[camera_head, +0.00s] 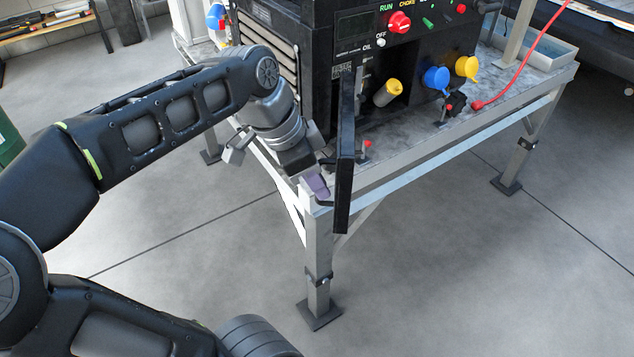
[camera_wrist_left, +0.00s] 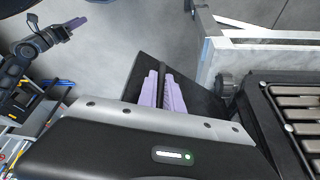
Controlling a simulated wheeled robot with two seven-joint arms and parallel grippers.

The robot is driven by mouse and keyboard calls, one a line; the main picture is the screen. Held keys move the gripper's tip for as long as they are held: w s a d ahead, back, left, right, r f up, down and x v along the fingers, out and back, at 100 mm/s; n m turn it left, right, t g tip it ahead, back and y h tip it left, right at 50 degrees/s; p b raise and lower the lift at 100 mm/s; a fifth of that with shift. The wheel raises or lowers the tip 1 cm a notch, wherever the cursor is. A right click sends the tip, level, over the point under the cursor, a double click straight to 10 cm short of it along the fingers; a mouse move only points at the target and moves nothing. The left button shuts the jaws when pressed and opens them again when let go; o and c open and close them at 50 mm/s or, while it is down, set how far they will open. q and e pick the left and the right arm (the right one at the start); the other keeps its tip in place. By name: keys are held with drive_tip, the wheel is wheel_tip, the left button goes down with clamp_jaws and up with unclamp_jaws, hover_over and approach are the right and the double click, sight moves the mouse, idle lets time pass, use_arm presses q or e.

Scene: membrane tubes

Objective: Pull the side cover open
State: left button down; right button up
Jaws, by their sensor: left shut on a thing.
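The side cover (camera_head: 345,150) is a thin black upright panel on the near side of the black machine (camera_head: 300,50). It stands swung out from the machine, seen nearly edge-on in the head view. My left gripper (camera_head: 318,187) is at the cover's lower left, its purple fingertips partly hidden by it. In the left wrist view, the purple fingers (camera_wrist_left: 163,92) are shut on the cover's edge, with the dark panel (camera_wrist_left: 200,98) around them. My right gripper (camera_wrist_left: 72,25) shows small at the upper left of the left wrist view; its jaw state is unclear.
The machine stands on a grey metal table (camera_head: 440,130) whose near leg (camera_head: 318,250) is just below the cover. Yellow (camera_head: 467,67) and blue (camera_head: 435,78) caps and a red cable (camera_head: 530,60) are at the right. The floor in front is clear.

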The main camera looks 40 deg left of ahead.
use_arm(q)
drive_tip(key=c, duration=1.5)
unclamp_jaws()
drive_tip(key=shift+r, duration=0.1)
drive_tip(key=v, duration=0.7)
drive_tip(key=shift+r, duration=0.25)
drive_tip(key=shift+s+a, duration=0.1)
